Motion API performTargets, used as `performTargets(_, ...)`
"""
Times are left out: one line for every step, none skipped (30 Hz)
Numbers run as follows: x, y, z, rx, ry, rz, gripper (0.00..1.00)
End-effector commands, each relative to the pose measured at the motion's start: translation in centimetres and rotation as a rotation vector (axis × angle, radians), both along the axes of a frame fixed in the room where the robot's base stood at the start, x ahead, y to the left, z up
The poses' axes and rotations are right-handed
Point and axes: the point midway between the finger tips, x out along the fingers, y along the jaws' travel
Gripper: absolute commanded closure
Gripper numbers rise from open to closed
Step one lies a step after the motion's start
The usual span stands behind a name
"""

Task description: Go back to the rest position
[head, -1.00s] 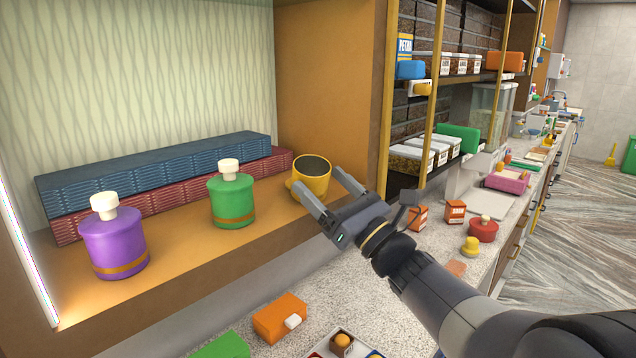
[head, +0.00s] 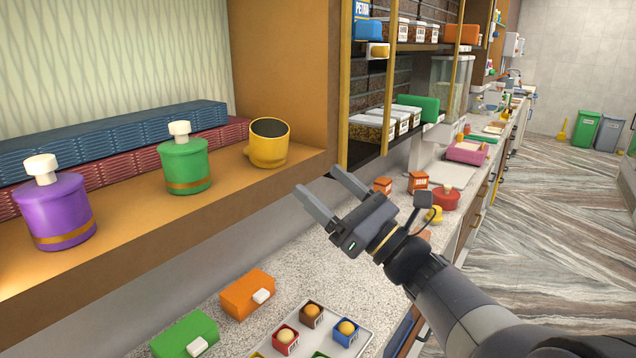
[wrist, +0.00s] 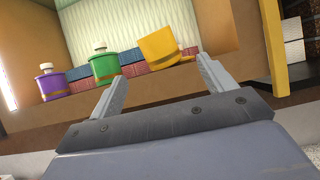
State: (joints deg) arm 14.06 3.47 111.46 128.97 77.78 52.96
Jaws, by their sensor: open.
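My gripper (head: 333,194) is open and empty in the head view, in the air in front of the wooden shelf (head: 215,208) and over the counter. In the wrist view my gripper's two fingers (wrist: 160,84) stand wide apart with nothing between them. The yellow mug (head: 266,146) stands upright on the shelf, behind and left of the fingers, apart from them. It also shows in the wrist view beyond the fingers (wrist: 160,45).
A green jar (head: 184,165) and a purple jar (head: 56,215) stand left on the shelf. Orange (head: 245,294) and green (head: 184,335) boxes and a tray of sweets (head: 365,338) lie on the counter below. A cabinet side panel (head: 287,75) rises right of the mug.

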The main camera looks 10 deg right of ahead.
Motion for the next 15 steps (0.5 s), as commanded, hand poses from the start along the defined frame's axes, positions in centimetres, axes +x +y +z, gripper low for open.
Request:
performTargets(0.1, 0.2, 0.2, 0.000, 0.000, 0.001, 0.22)
performTargets(0.3, 0.3, 0.3, 0.000, 0.001, 0.001, 0.22)
performTargets(0.5, 0.5, 0.5, 0.000, 0.001, 0.003, 0.22)
performTargets(0.7, 0.7, 0.7, -0.001, 0.001, 0.002, 0.22)
performTargets(0.9, 1.0, 0.9, 0.000, 0.000, 0.003, 0.22)
performTargets(1.2, 1.4, 1.2, 0.000, -0.001, 0.004, 0.22)
performTargets(1.6, 1.6, 1.5, 0.000, 0.000, 0.003, 0.22)
performTargets(1.9, 2.0, 1.7, 0.001, 0.001, 0.005, 0.22)
performTargets(2.4, 2.5, 2.1, 0.001, 0.001, 0.005, 0.22)
performTargets(2.7, 2.9, 2.4, 0.001, 0.001, 0.005, 0.22)
performTargets(3.1, 3.2, 2.7, 0.001, 0.001, 0.005, 0.22)
performTargets(3.6, 3.8, 3.1, 0.000, 0.001, 0.005, 0.22)
performTargets(4.0, 4.1, 3.4, 0.000, 0.001, 0.005, 0.22)
performTargets(4.3, 4.5, 3.7, 0.001, 0.001, 0.005, 0.22)
performTargets(4.9, 5.0, 4.0, 0.000, 0.000, 0.004, 0.22)
